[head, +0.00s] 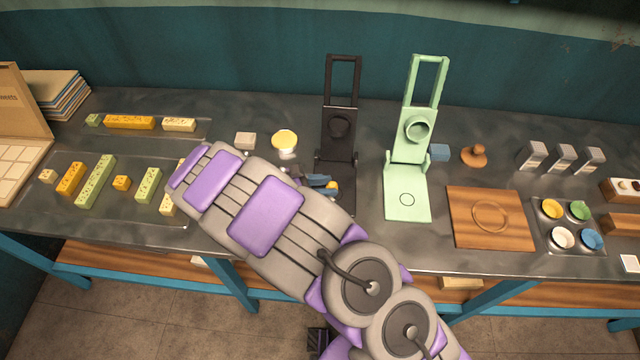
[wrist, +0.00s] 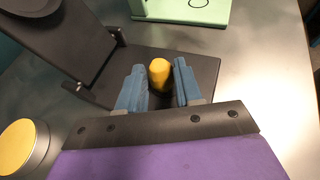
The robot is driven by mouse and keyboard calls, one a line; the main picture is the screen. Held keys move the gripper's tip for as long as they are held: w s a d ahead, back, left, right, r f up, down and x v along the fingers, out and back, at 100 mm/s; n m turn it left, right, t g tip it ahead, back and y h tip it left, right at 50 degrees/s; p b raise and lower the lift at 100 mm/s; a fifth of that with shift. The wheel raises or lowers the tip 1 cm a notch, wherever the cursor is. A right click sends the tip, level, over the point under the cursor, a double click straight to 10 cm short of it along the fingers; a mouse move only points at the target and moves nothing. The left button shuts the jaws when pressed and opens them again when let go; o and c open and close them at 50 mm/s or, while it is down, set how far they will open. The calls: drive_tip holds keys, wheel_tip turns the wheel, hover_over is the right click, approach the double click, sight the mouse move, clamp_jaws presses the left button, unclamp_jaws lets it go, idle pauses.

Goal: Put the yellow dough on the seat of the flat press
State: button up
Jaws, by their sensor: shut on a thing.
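The yellow dough (wrist: 159,73) is a small rounded piece between the blue fingers of my gripper (wrist: 158,84) in the wrist view. My gripper is shut on it. In the head view the gripper (head: 322,183) is at the front of the black press, and a bit of yellow dough (head: 332,185) shows at its tips. The black press (head: 340,128) stands open, its lid with a round disc raised and its flat seat (wrist: 199,67) under the dough. I cannot tell whether the dough touches the seat. My arm hides part of the seat in the head view.
A green press (head: 407,190) stands open to the right. A round tin with a yellow top (head: 285,142) and a small pale block (head: 245,140) are left of the black press. A wooden board (head: 490,218) and a tray of coloured cups (head: 571,247) are further right.

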drive_tip(key=shift+d+r, duration=0.1)
drive_tip(key=shift+d, duration=0.75)
drive_tip(key=shift+a, duration=1.25)
drive_tip(key=shift+d+p, duration=0.5)
drive_tip(key=shift+a+f, duration=0.25)
drive_tip(key=shift+a, duration=0.5)
drive_tip(key=shift+d, duration=0.7)
drive_tip(key=shift+d, duration=0.6)
drive_tip(key=shift+a, duration=0.15)
